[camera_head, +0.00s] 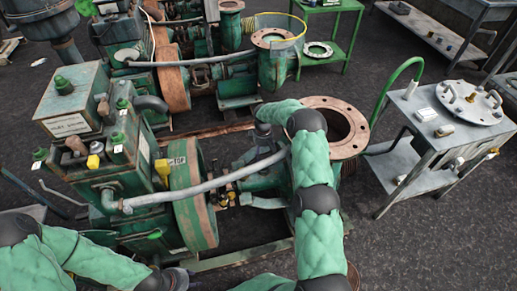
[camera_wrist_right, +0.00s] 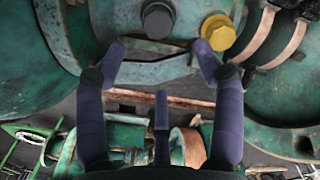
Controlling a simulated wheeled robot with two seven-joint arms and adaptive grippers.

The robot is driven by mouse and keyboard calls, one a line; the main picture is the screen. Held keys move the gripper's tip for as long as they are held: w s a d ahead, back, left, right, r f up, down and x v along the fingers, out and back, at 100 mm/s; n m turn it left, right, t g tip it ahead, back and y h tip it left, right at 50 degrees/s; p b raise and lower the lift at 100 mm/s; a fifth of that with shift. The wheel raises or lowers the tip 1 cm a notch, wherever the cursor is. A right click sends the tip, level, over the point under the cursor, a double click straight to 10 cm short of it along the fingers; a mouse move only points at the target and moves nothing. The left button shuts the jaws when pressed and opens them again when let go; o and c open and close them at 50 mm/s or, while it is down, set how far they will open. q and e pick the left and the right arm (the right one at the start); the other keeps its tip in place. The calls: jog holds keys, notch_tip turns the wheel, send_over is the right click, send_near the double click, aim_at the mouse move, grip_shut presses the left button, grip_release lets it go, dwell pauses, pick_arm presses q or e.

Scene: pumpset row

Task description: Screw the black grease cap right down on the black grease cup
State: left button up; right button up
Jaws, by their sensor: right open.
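The black grease cap (camera_wrist_right: 157,18) shows at the top of the right wrist view, a dark round knob against green pump metal. The cup under it is hidden, so I cannot tell how far down the cap sits. My right gripper (camera_wrist_right: 160,52) is open and empty. Its two fingers point toward the cap, which appears between and beyond the fingertips, apart from both. In the head view, my right arm reaches over the pump and hides much of this area. My left gripper (camera_head: 178,279) is low at the bottom left, partly cut off, and its jaws are unclear.
A yellow cap (camera_wrist_right: 216,32) sits right of the black one, close to the right fingertip. A grey pipe (camera_head: 205,187) crosses the green pumpset. A rusty flange (camera_head: 328,124) stands beside my right arm. A grey cart (camera_head: 440,132) is at the right, with open floor before it.

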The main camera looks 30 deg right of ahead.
aim_at(262, 164)
notch_tip(262, 164, down, 10)
jog(key=b, duration=0.3)
jog(key=shift+r, duration=0.1)
jog(key=c, duration=1.2)
jog(key=shift+o, duration=1.3)
jog(key=shift+a, duration=0.1)
jog(key=shift+c, duration=1.1)
